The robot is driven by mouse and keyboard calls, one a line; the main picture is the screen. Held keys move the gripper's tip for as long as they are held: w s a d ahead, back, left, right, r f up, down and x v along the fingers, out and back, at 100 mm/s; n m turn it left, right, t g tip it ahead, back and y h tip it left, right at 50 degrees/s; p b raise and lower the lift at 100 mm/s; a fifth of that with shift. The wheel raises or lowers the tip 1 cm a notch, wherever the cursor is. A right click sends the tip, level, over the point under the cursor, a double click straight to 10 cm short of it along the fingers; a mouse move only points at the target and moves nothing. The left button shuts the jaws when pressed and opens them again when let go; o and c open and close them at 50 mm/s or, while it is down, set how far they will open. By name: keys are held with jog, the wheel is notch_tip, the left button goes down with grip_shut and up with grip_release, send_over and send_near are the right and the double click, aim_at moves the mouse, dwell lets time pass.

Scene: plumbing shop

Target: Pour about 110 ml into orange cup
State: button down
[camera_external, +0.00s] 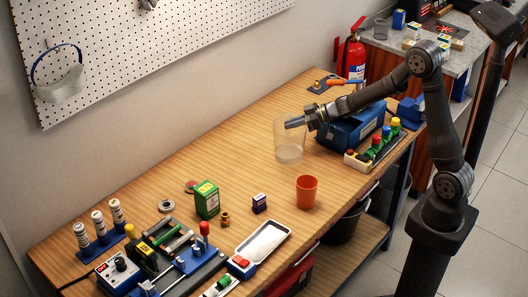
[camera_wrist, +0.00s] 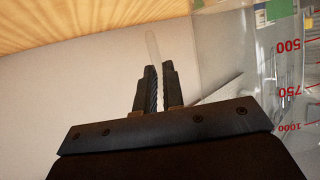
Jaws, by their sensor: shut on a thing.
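A clear measuring jug (camera_external: 289,138) is at my gripper (camera_external: 297,122) in the external view, near the middle of the bench. It looks close to upright, with pale contents low inside. I cannot tell whether its base touches the bench. In the wrist view, my gripper (camera_wrist: 158,90) is shut on a thin pale strip that looks like the jug's handle. The jug wall (camera_wrist: 255,60) stands to the right with red marks 500, 750 and 1000. The orange cup (camera_external: 307,192) stands upright on the bench, in front of the jug and apart from it.
A blue toolbox (camera_external: 350,131) and a rack of coloured bottles (camera_external: 372,148) stand right of the jug. Bare wood (camera_external: 240,150) surrounds the jug's left side.

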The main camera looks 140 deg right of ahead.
aim_at(298, 131)
jog(key=shift+a+f+n+t+y, duration=0.4)
jog(key=shift+a+f+n+t, duration=0.25)
jog(key=shift+a+f, duration=0.55)
jog(key=shift+r, duration=0.1)
